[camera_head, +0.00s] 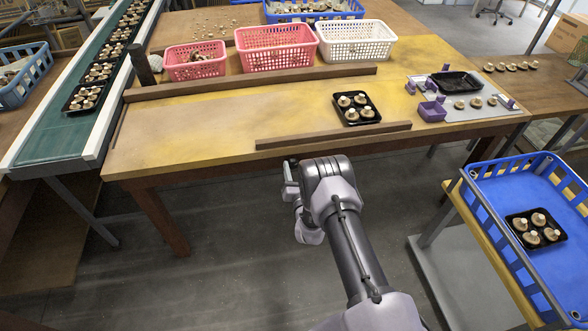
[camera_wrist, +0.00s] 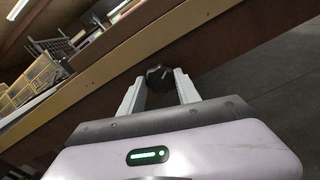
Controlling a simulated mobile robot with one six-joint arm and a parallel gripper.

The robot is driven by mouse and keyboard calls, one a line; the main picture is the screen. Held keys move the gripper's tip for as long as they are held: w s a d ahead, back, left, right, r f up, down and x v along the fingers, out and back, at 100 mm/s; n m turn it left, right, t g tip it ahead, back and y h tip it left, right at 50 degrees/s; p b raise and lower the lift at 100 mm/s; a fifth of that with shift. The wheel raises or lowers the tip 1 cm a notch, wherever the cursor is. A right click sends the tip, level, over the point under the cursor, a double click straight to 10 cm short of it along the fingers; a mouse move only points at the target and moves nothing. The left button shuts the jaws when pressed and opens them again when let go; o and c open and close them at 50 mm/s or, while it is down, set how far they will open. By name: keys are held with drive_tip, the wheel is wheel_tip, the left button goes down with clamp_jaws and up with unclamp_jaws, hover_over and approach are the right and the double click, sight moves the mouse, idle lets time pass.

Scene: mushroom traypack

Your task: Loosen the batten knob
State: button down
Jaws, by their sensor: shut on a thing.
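The batten knob (camera_wrist: 159,77) is a dark, lobed knob on the front face of the wooden table edge, seen in the wrist view. My gripper (camera_wrist: 159,88) has its two pale fingers on either side of the knob and is shut on it. In the head view my gripper (camera_head: 289,180) is at the table's front edge, below the front batten (camera_head: 335,136); the knob is not visible there. The batten is a dark wooden strip lying along the front of the table top.
A black tray of mushrooms (camera_head: 340,117) sits just behind the batten. A longer rear batten (camera_head: 250,82) and pink and white baskets (camera_head: 275,48) stand behind. A conveyor (camera_head: 75,118) runs at left. A blue crate (camera_head: 505,184) is at lower right. The left table top is clear.

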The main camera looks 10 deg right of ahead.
drive_tip(key=shift+n, duration=0.3)
idle(0.4)
drive_tip(key=c, duration=0.9)
unclamp_jaws()
drive_tip(key=shift+o, duration=0.2)
drive_tip(key=s+p, duration=0.8)
drive_tip(key=s, duration=0.9)
drive_tip(key=shift+s, duration=0.3)
drive_tip(key=shift+w, duration=0.1)
